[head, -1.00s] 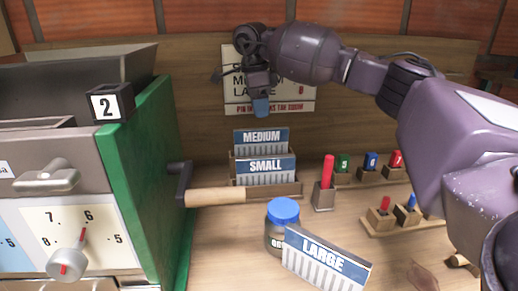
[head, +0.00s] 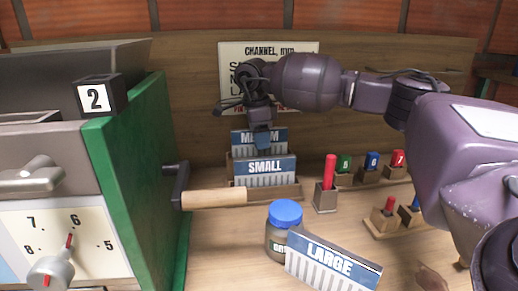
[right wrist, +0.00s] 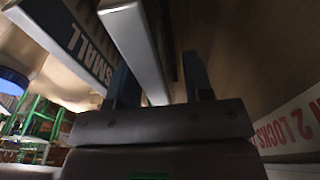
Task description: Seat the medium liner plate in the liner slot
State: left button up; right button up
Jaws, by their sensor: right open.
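The medium liner plate (head: 277,137), with a blue "MEDIUM" band, stands upright in the rear of a wooden rack (head: 287,192), behind the small plate (head: 265,170). My right gripper (head: 263,143) is at the medium plate's top edge and covers part of its lettering. In the right wrist view the open fingers (right wrist: 160,85) stand on either side of a pale plate edge (right wrist: 138,45). I cannot tell whether they touch it. The small plate also shows there (right wrist: 75,40). My left gripper is not in view. I cannot make out the liner slot.
A large plate (head: 330,265) leans near a blue-lidded jar (head: 284,230) at the front. The green-sided machine (head: 135,180) stands at left, its wooden crank handle (head: 213,198) reaching before the rack. Colored pegs (head: 371,162) in wooden holders are at right.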

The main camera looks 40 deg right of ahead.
grip_shut()
